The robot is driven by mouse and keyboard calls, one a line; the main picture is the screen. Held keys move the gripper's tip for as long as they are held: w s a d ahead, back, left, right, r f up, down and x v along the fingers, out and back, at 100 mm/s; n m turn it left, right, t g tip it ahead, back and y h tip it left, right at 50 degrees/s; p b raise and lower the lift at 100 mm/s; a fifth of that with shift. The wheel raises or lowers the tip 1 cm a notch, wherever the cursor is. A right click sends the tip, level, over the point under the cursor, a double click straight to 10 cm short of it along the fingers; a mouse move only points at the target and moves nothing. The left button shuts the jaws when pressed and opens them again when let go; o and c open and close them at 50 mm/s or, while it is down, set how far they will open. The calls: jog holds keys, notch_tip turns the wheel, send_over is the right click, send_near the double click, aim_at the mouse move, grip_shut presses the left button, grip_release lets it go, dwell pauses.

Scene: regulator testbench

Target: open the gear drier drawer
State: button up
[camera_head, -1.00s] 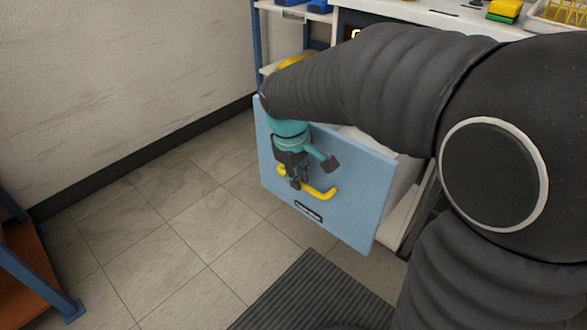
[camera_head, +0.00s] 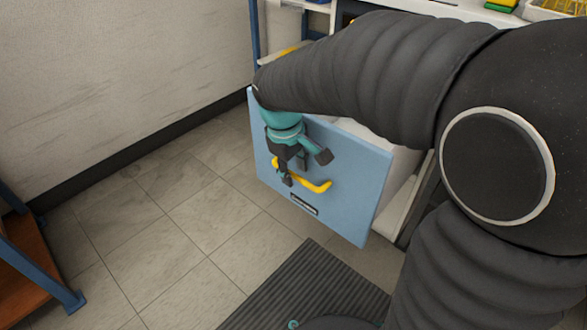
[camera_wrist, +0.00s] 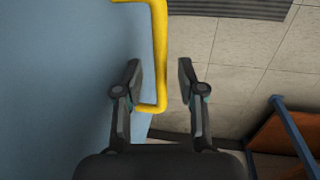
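The drawer has a light blue front (camera_head: 345,205) and stands pulled out from the white cabinet, its pale side (camera_head: 400,170) showing behind the front. A yellow bar handle (camera_head: 318,186) is on the front, above a small dark label slot. The blue front (camera_wrist: 50,80) fills the left of that view.
A dark ribbed mat (camera_head: 300,285) lies on the tiled floor below the drawer. An orange shelf with blue legs (camera_head: 40,270) stands at the lower left. The floor left of the drawer is clear. My arm covers part of the worktop and the drawer's top.

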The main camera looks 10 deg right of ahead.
notch_tip(320, 180, up, 12)
jog(key=s+a, duration=0.1)
jog(key=shift+s+a, duration=0.25)
jog(key=shift+a, duration=0.1)
jog(key=shift+f, duration=0.1)
jog(key=s+d+m+t+p, duration=0.2)
jog(key=s+d+m, duration=0.2)
jog(key=s, duration=0.4)
jog(key=s+d+m+t+y+p, duration=0.1)
jog(key=s+d+m+t+p, duration=0.1)
jog(key=s, duration=0.6)
jog(key=d+m+p, duration=0.1)
jog(key=d+m, duration=0.1)
jog(key=d, duration=0.1)
jog(key=shift+d+f+y, duration=0.2)
jog(key=shift+d+y, duration=0.1)
jog(key=shift+d, duration=0.1)
jog(key=shift+a, duration=0.1)
dwell(0.4)
